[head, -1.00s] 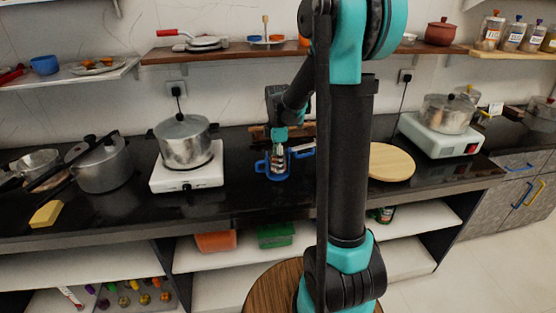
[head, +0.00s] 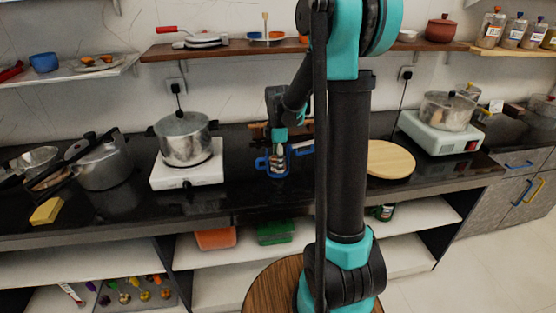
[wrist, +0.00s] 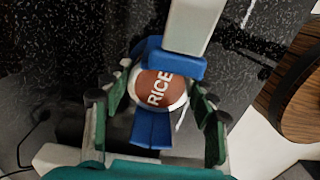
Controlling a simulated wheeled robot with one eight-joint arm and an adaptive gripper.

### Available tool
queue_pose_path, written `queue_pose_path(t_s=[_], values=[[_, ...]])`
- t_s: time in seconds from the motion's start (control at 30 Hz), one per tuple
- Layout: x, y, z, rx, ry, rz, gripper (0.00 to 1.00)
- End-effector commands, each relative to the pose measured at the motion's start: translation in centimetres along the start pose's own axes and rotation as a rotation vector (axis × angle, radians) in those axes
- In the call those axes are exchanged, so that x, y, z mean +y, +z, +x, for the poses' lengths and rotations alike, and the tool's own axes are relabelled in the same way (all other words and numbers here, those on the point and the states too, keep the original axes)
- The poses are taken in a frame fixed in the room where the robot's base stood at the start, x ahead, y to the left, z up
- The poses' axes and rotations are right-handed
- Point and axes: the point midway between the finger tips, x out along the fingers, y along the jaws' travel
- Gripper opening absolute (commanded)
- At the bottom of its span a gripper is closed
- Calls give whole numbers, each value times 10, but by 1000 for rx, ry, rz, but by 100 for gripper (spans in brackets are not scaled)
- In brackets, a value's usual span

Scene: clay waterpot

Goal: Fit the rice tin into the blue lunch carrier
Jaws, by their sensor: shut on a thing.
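The rice tin (wrist: 158,90) shows in the wrist view from above, with a round brown top marked RICE and a pale rim. My gripper (wrist: 160,103) has its green fingers on both sides of the tin and is shut on it. The blue lunch carrier (wrist: 152,130) shows in front of and behind the tin, so the tin is between its blue parts. How deep the tin sits is hidden. In the head view the carrier (head: 262,164) stands on the black counter, with my gripper (head: 279,149) over it.
A white hotplate with a pot (head: 185,142) stands left of the carrier. A round wooden board (head: 390,160) lies to the right, partly behind my arm. A shelf (head: 230,47) runs along the wall above. Black counter is clear in front of the carrier.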

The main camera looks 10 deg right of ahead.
Motion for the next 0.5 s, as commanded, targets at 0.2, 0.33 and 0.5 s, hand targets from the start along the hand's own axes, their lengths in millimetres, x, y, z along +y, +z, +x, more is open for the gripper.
queue_pose_path(t_s=[0.2, 0.33, 0.5], values=[[0, 0, 1, 0, 0, 0, 19], [0, 0, 1, 0, 0, 0, 19], [0, 0, 1, 0, 0, 0, 76]])
